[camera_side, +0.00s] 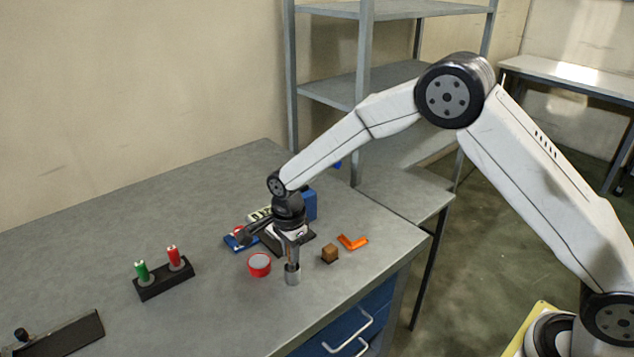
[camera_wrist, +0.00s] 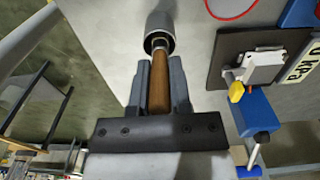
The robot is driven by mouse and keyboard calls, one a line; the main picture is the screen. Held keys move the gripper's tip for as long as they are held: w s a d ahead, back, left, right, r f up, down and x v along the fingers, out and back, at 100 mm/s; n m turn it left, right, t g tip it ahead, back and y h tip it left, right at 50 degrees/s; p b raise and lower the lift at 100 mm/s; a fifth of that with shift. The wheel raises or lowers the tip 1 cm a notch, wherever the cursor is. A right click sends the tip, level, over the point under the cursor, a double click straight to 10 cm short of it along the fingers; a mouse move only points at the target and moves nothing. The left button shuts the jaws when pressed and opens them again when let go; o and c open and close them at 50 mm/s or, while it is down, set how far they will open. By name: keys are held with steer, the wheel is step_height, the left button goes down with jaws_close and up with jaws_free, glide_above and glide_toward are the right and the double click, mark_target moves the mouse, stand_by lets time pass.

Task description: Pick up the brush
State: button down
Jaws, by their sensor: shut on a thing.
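The brush (camera_wrist: 159,88) shows in the wrist view as a brown wooden handle between my two fingers. My gripper (camera_wrist: 161,80) is shut on this handle. The handle's far end meets a grey cylindrical cup (camera_wrist: 160,28); the bristles are not visible. In the side view my gripper (camera_side: 291,238) points down above the grey cup (camera_side: 292,274) near the table's front edge. I cannot tell whether the brush is still inside the cup or just above it.
A blue box (camera_side: 309,205) is behind my gripper. A black stand (camera_side: 165,279) with green and red items is farther left.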

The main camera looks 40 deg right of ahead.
step_height(320, 180, up, 8)
steer(key=shift+r, duration=0.2)
stand_by(1.7)
steer(key=w+a+t, duration=0.4)
steer(key=w, duration=0.1)
steer(key=shift+w+f, duration=0.15)
steer(key=shift+f, duration=0.25)
steer(key=shift+f, duration=0.1)
steer(key=shift+f, duration=2.9)
steer(key=shift+f, duration=0.55)
step_height(320, 180, up, 7)
stand_by(1.4)
